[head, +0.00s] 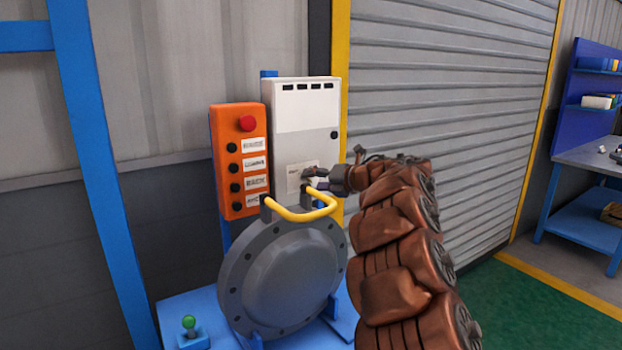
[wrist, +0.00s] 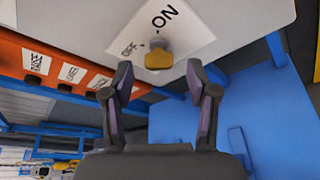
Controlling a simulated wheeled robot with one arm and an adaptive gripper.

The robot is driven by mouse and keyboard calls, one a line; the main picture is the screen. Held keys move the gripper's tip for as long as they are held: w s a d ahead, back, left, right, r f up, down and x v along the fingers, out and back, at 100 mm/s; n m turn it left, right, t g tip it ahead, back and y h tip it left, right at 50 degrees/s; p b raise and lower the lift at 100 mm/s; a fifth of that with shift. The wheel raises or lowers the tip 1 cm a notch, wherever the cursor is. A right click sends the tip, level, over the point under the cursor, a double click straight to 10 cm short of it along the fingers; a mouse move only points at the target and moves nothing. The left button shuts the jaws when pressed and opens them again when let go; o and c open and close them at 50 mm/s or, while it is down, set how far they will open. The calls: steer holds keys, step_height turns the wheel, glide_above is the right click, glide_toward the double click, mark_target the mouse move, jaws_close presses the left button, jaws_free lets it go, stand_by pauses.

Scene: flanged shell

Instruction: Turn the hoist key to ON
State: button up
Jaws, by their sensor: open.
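The hoist key (wrist: 158,60) is a small yellow-brown key in the wrist view. It sits at the lower edge of a white label plate (wrist: 185,35) printed ON and OFF. Which mark the key points to I cannot tell. The plate is on the front of a white cabinet (head: 307,110). My gripper (wrist: 159,72) is open, with one finger either side of the space just in front of the key. I cannot tell whether either finger touches it. In the head view my gripper (head: 322,181) is close to the plate and hides most of the key.
An orange button box (head: 226,150) with a red button stands left of the cabinet. A grey flanged shell (head: 280,275) with a yellow handle (head: 300,214) is just below my gripper. A green-knobbed lever (head: 189,322) is at lower left. A shutter door (head: 440,100) is behind.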

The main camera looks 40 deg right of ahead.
steer(key=shift+x, duration=1.05)
jaws_close()
